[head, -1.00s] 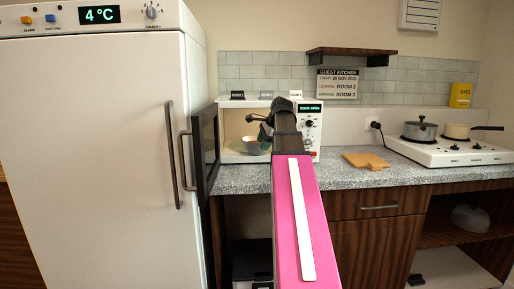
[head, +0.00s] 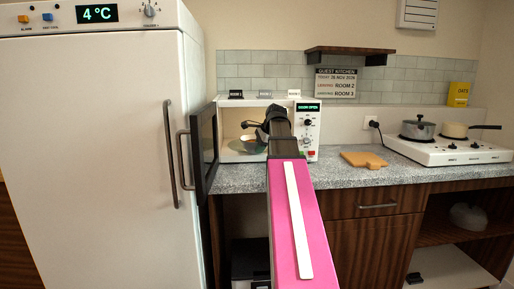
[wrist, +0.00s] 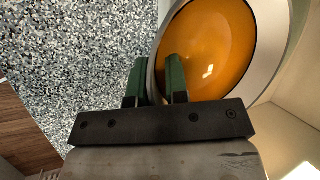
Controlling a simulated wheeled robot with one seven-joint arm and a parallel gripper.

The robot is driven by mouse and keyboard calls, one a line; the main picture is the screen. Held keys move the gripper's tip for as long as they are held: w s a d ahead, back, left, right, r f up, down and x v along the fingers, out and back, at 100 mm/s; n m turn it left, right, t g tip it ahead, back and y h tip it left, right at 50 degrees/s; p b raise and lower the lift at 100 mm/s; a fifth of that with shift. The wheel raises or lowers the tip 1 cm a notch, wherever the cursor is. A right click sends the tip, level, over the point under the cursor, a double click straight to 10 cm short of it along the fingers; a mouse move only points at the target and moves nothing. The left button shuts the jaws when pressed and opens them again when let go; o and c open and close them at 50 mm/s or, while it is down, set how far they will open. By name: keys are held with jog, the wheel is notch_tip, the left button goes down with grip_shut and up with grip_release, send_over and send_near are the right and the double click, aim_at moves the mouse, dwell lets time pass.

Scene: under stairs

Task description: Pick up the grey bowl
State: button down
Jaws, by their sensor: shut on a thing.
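The grey bowl (wrist: 158,50) has a wide pale rim and something glossy orange inside it in the wrist view. My gripper (wrist: 154,75) is shut on the rim of the bowl, with one green-padded finger outside and the other inside. In the head view the bowl (head: 252,143) is in the open microwave (head: 309,155), partly hidden by my gripper and arm. I cannot tell whether the bowl touches the surface below it.
The microwave door (head: 205,150) stands open on the left, close to the fridge (head: 100,150). The speckled counter (head: 320,178) is clear in front of the microwave. A wooden board (head: 363,159) and a hob (head: 450,150) with two pans are to the right.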

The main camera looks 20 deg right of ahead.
jog(key=shift+r, duration=0.1)
jog(key=shift+s+r, duration=0.2)
jog(key=shift+r, duration=1.05)
notch_tip(320, 180, up, 5)
jog(key=shift+f, duration=0.2)
jog(key=s+a, duration=0.2)
jog(key=s, duration=0.7)
jog(key=s+a, duration=0.3)
jog(key=s, duration=0.6)
jog(key=shift+s+a+f, duration=0.15)
jog(key=shift+s+a, duration=0.1)
jog(key=shift+s, duration=0.05)
jog(key=shift+s, duration=0.1)
jog(key=shift+s+d, duration=0.1)
